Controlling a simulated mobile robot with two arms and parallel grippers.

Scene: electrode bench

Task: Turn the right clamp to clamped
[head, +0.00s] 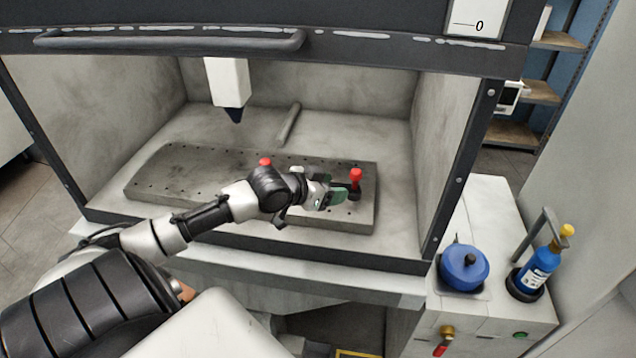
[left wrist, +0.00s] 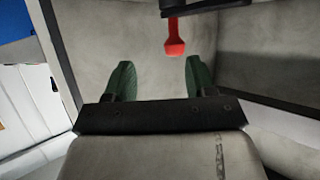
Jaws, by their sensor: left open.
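The right clamp has a red handle (head: 355,177) on a dark base and stands near the right end of the grey perforated plate (head: 160,185). Its red handle also shows in the left wrist view (left wrist: 174,40), beyond the fingertips and roughly between their lines, with a dark arm above it. My left gripper (head: 331,196), with green finger pads, is open just left of this clamp; it also shows open and empty in the left wrist view (left wrist: 159,70). I cannot tell whether it touches the clamp. A second red knob (head: 265,161) shows further left, partly hidden behind my left arm.
A white tool head with a dark tip (head: 234,113) hangs above the plate inside the grey enclosure. A grey rod (head: 289,122) lies behind the plate. A blue pot (head: 464,267) and a blue bottle (head: 541,265) stand on the side cabinet at right.

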